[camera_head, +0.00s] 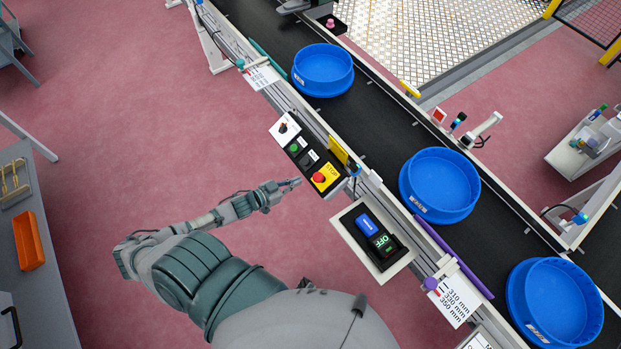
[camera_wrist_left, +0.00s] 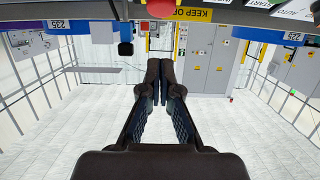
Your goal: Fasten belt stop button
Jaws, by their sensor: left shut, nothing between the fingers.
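The red stop button (camera_head: 318,177) sits on a yellow plate at the lower end of the control box (camera_head: 301,153) on the conveyor's side rail. In the left wrist view a red round part (camera_wrist_left: 160,8) shows at the top edge, cut off by the frame. My left gripper (camera_head: 295,183) is shut and empty, just left of the button's box. I cannot tell whether it touches the box. In the left wrist view its fingertips (camera_wrist_left: 160,72) are together, below the red part. My right gripper is not in view.
Blue tubs (camera_head: 439,184) stand on the black conveyor belt (camera_head: 382,136). A box with a blue switch (camera_head: 366,224) and a green OFF display is mounted below the control box. A grey bench with an orange bin (camera_head: 29,240) stands at the left. The pink floor between is clear.

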